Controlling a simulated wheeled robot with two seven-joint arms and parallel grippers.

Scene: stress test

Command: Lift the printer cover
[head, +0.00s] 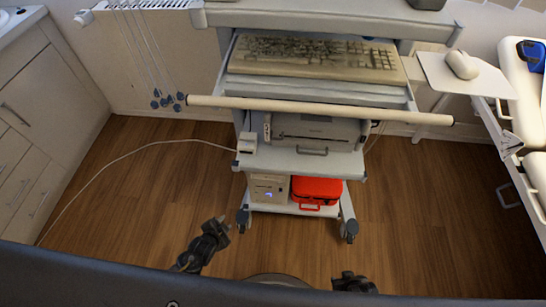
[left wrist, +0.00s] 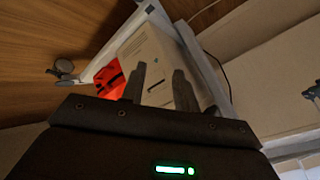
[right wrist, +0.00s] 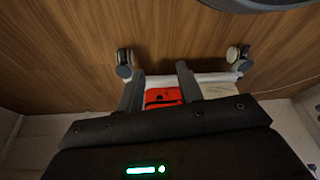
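The printer (head: 314,129) is a grey-white box on the middle shelf of a wheeled cart, under the keyboard tray. Its top is partly hidden by the tray and its bar, and I cannot tell where its cover's edge is. My left gripper (head: 222,221) is in front of the cart at its lower left, apart from it. In the left wrist view its two fingers (left wrist: 158,82) are spread with nothing held between them. My right gripper (head: 352,279) is low in front of the cart's right side. In the right wrist view its fingers (right wrist: 158,80) are apart and empty.
A keyboard (head: 316,58) lies on the pulled-out tray, whose long bar (head: 320,108) juts forward above the printer. A red case (head: 316,188) and a beige computer box (head: 268,188) stand on the bottom shelf. A mouse (head: 462,65) rests on a side board. Wood floor is clear in front.

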